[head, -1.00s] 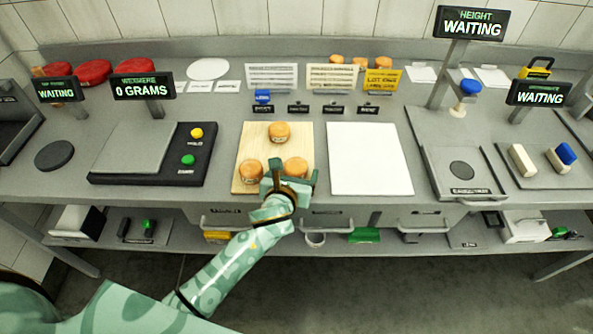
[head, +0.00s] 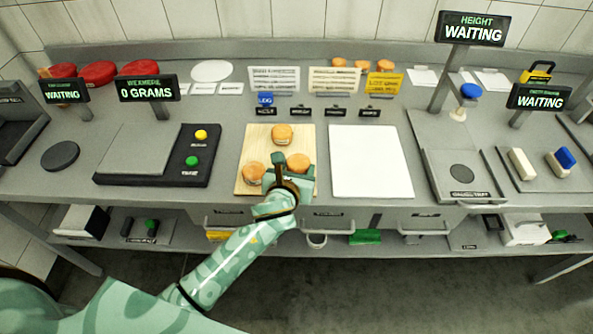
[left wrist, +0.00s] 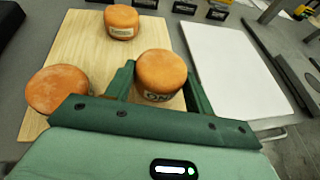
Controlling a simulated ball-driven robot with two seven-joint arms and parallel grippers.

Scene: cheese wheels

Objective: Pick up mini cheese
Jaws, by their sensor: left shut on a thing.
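Three small orange cheese wheels are on the wooden board (head: 246,178). The right cheese (head: 298,161) is between the fingers of my left gripper (head: 290,175); it also shows in the left wrist view (left wrist: 161,72), with a finger on each side. My left gripper is shut on it, and its label faces the gripper. The back cheese (head: 282,134) and the left cheese (head: 253,172) stand apart from the gripper. I cannot tell whether the held cheese still touches the board. My right gripper is not in view.
A white board (head: 370,160) lies right of the wooden board. A scale (head: 150,150) reading 0 grams stands to the left. A height gauge tray (head: 462,175) stands to the right. More cheeses (head: 361,66) sit at the back. Small label stands are behind the wooden board.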

